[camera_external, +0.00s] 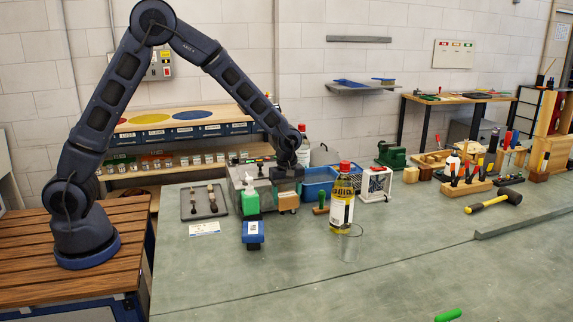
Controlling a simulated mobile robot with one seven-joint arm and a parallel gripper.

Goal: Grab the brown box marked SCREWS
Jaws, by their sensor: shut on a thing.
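My gripper (288,188) is at the middle of the green bench, pointing down, at the end of my dark arm. It is shut on a small brown box (289,204), which shows just below the jaws. The marking on the box is too small to read. I cannot tell whether the box touches the bench or is slightly above it. The fingertips and the upper part of the box are hard to make out.
Blue bins (319,183) are behind right. A yellow oil bottle (342,205) and clear glass (349,243) stand to the right. The front bench (250,290) is mostly clear.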

